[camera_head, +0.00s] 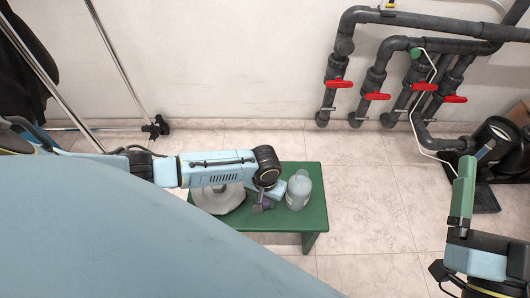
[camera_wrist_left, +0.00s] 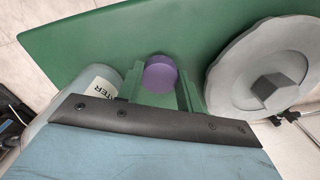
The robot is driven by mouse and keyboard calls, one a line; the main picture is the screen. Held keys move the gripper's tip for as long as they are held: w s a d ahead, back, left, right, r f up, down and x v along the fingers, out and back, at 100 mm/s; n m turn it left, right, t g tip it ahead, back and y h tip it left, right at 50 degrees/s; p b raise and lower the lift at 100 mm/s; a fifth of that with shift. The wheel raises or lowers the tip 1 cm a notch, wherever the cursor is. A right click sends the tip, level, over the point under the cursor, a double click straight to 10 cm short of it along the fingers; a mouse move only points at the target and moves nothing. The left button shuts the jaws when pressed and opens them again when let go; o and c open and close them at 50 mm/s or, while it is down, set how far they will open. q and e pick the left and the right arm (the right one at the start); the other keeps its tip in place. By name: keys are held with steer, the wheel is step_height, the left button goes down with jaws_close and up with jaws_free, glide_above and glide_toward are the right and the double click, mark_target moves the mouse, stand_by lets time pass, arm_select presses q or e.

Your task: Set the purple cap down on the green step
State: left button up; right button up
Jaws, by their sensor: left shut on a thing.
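The purple cap (camera_wrist_left: 160,74) sits between the green fingers of my left gripper (camera_wrist_left: 158,82), which is shut on it. In the head view a small purple part of the cap (camera_head: 267,204) shows beside my left gripper (camera_head: 262,203). The gripper is over the green step (camera_head: 313,216), between a grey disc and a bottle. The step's top fills the background of the left wrist view (camera_wrist_left: 95,45). I cannot tell whether the cap touches the step. My right gripper (camera_head: 465,172) is at the right, far from the step; its fingers are seen edge-on.
A pale bottle (camera_head: 299,191) stands on the step to the right of my left gripper. A grey round disc (camera_head: 218,201) lies to its left. Dark pipes with red valve handles (camera_head: 376,96) run along the wall. Tiled floor right of the step is clear.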

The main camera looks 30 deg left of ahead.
arm_select(q)
step_height(320, 180, down, 2)
steer(key=shift+f+b, duration=0.1)
steer(key=shift+b, duration=0.4)
steer(key=shift+f, duration=0.1)
arm_select(e)
steer(key=shift+s+d+r+t+y, duration=0.1)
steer(key=shift+s+r+t+y, duration=0.1)
steer(key=shift+s+r+t, duration=0.3)
steer(key=shift+s+d+r+t+y, duration=0.1)
steer(key=shift+s+r+t+y, duration=0.1)
steer(key=shift+r+t, duration=0.35)
arm_select(q)
steer(key=shift+f, duration=0.1)
arm_select(e)
steer(key=shift+f, duration=0.15)
arm_select(q)
steer(key=o, duration=1.1)
arm_select(e)
steer(key=shift+t, duration=0.25)
